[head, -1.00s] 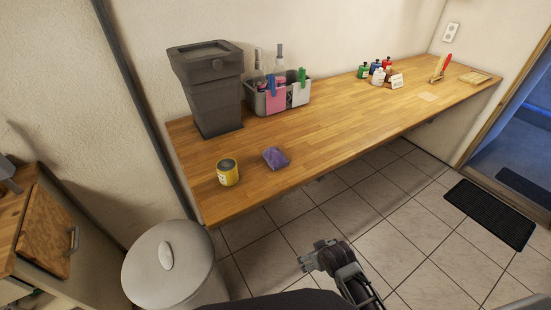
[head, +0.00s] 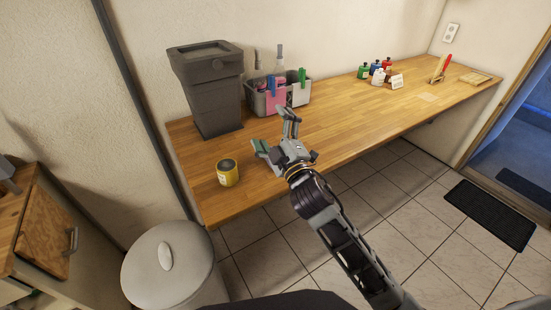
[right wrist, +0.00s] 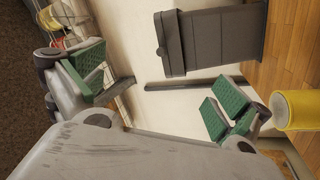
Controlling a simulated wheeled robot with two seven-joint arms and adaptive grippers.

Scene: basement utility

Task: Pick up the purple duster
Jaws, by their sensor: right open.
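The purple duster does not show in either view now; in the head view my right gripper (head: 274,133) covers the part of the wooden worktop (head: 340,122) where it lay. That gripper is over the worktop's near left part, with its two fingers spread apart and pointing toward the wall. In the right wrist view its green-padded fingers (right wrist: 155,88) stand wide apart with nothing between them but background. My left gripper is not in view.
A yellow can (head: 228,174) stands just left of my right gripper; it also shows in the right wrist view (right wrist: 298,110). A dark grey bin (head: 210,95) and a grey caddy (head: 262,105) with bottles stand behind. Small bottles (head: 378,77) stand farther right.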

